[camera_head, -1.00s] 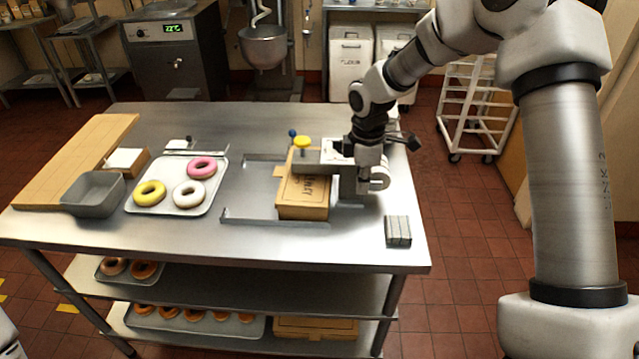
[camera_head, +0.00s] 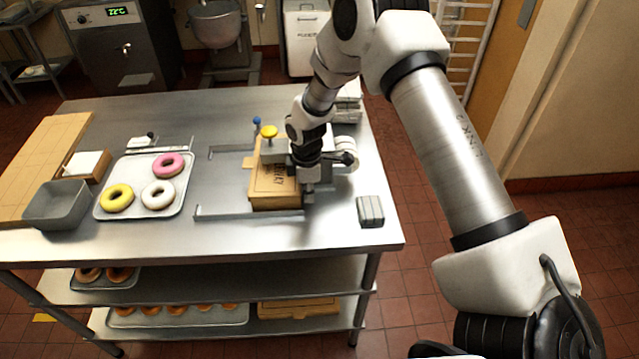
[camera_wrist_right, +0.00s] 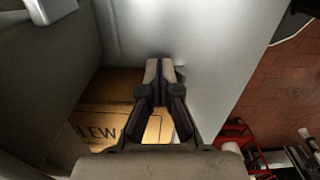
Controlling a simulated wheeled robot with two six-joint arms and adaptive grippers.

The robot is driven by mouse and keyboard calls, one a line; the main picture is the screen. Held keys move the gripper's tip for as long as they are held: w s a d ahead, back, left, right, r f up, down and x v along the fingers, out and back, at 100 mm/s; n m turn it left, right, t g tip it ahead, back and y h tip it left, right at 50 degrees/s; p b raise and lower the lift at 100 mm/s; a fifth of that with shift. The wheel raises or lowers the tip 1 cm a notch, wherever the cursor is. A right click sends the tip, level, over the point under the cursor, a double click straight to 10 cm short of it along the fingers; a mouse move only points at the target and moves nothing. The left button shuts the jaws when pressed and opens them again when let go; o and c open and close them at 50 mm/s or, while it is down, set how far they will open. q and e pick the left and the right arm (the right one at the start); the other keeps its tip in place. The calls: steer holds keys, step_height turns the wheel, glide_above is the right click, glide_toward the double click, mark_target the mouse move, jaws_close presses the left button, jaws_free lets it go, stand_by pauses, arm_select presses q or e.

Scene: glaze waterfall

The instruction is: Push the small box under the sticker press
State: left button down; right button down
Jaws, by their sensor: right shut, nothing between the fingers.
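The small brown cardboard box (camera_head: 272,187), with dark lettering on top, lies on the steel table inside a low metal guide. Its back part reaches towards the sticker press, whose yellow knob (camera_head: 268,131) and white roll (camera_head: 346,144) show behind and beside it. My arm hides much of the press. My right gripper (camera_head: 308,197) is shut and empty, pointing down at the box's right side. I cannot tell whether it touches. My left gripper is not in view.
Low guide rails (camera_head: 240,213) border the box. A tray (camera_head: 130,211) with three donuts, a grey bin (camera_head: 58,205) and a wooden board (camera_head: 38,165) are at the left. A stack of grey bars (camera_head: 370,211) stands near the right front edge.

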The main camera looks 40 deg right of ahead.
mark_target(296, 191)
steer(key=shift+s+a+r, duration=0.1)
steer(key=shift+s+a, duration=0.05)
steer(key=shift+a, duration=0.05)
steer(key=shift+w+d+f, duration=0.15)
steer(key=shift+w+f, duration=0.25)
steer(key=shift+w, duration=0.05)
steer(key=shift+w+a, duration=0.15)
steer(key=shift+a, duration=0.05)
steer(key=shift+w+a+r+b, duration=0.15)
steer(key=shift+a+b, duration=0.1)
steer(key=shift+a, duration=0.2)
steer(key=shift+w+a+b, duration=0.1)
steer(key=shift+a+b, duration=0.15)
steer(key=shift+a, duration=0.35)
steer(key=shift+w, duration=0.1)
